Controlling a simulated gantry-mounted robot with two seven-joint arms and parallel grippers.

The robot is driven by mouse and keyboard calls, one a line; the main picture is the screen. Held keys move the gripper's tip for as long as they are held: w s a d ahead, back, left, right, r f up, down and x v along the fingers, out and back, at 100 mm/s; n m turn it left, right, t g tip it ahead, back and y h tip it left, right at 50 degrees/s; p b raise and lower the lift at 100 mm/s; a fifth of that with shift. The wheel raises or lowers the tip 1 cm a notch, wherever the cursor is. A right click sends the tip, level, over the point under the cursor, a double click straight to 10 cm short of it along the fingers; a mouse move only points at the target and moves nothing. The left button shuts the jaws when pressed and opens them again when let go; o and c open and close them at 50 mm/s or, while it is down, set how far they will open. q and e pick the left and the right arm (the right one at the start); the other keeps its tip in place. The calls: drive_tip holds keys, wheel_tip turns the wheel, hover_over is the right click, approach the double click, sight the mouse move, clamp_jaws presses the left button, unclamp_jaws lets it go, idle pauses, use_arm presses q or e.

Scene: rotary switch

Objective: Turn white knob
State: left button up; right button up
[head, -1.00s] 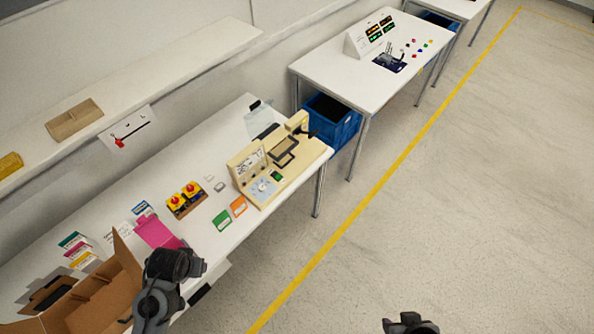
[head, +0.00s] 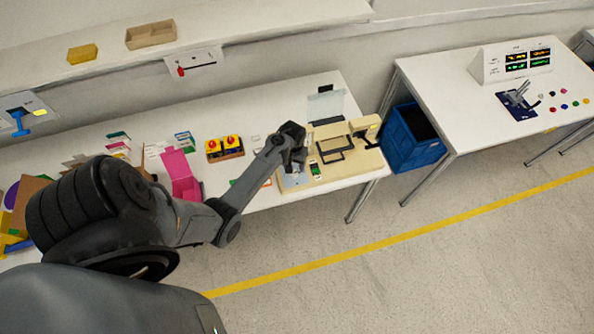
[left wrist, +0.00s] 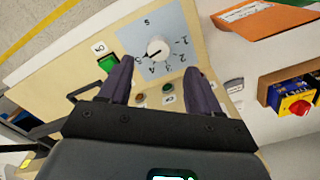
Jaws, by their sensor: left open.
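The white knob (left wrist: 158,49) sits at the middle of a grey-blue numbered dial plate (left wrist: 150,28) on a beige control box (head: 335,170). In the left wrist view it lies beyond and between my two fingertips, not touched by them. My left gripper (left wrist: 158,75) is open and empty, with its fingers pointing toward the dial. In the head view my left gripper (head: 294,150) hangs over the left part of the box and hides the knob. My right gripper does not show.
The box also bears a green switch (left wrist: 108,63) and small round buttons near the dial. A red-and-yellow button unit (head: 225,148) and a pink box (head: 180,175) stand to the left. A blue crate (head: 412,138) stands right of the table.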

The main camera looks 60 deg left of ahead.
sight(294, 173)
use_arm(q)
wheel_tip(294, 173, down, 7)
drive_tip(key=shift+w+r+b, duration=0.15)
drive_tip(key=shift+r+b, duration=0.05)
drive_tip(key=shift+b, duration=0.2)
drive_tip(key=c, duration=1)
drive_tip(key=shift+c, duration=0.2)
